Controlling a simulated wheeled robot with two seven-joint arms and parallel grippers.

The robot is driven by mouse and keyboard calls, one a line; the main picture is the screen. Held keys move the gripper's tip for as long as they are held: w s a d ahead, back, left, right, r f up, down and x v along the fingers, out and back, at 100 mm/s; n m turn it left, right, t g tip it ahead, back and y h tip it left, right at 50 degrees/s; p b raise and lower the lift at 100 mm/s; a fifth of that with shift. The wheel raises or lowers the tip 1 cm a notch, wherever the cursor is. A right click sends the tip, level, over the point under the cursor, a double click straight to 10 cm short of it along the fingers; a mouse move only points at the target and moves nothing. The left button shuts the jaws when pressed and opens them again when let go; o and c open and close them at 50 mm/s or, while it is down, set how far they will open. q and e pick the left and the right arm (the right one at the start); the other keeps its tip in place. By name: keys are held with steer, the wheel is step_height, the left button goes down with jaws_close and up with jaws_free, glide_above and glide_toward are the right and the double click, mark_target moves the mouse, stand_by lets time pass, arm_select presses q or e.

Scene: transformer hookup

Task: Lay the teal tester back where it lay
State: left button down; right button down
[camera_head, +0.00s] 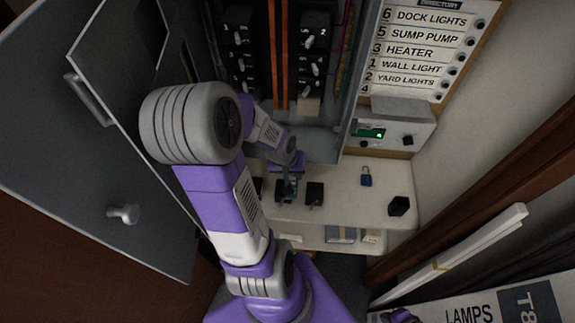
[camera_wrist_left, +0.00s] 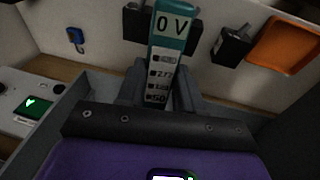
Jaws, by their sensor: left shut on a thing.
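The teal tester (camera_wrist_left: 172,38) is between the fingers of my left gripper (camera_wrist_left: 160,88) in the left wrist view. Its white face reads "0 V" above several small labels. My left gripper is shut on it. In the head view my left gripper (camera_head: 288,188) is over the pale shelf (camera_head: 343,192) below the open panel, and the tester is mostly hidden there. I cannot tell whether the tester touches the shelf. A dark and purple piece at the bottom edge, probably my right gripper (camera_head: 402,316), is cut off, so its jaws do not show.
Black blocks (camera_head: 314,194) stand beside the gripper, also in the left wrist view (camera_wrist_left: 232,46). An orange tray (camera_wrist_left: 284,45) is at its right. A blue padlock (camera_head: 366,176) and a black object (camera_head: 399,206) are on the shelf's right. The cabinet door (camera_head: 60,130) stands open at left.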

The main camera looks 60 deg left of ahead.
arm_select(q)
steer(key=shift+d+f+m, duration=0.25)
steer(key=shift+d+m, duration=0.1)
steer(key=shift+m, duration=0.35)
steer(key=w+d+f+m+g+h+b, duration=0.1)
steer(key=w+d+f+m+b, duration=0.2)
steer(key=w+d, duration=0.5)
steer(key=w+d+f+m+g+b, duration=0.1)
steer(key=w+d+f+m, duration=0.2)
steer(key=w+d+m, duration=0.5)
steer(key=n+b, duration=0.9)
steer(key=b, duration=0.3)
glide_above(336, 199)
steer(key=shift+g+y, duration=0.3)
steer(key=shift+f, duration=5.75)
steer(key=shift+f+b, duration=0.5)
steer(key=shift+f, duration=0.25)
steer(key=c, duration=0.7)
jaws_free()
steer(key=shift+o, duration=0.2)
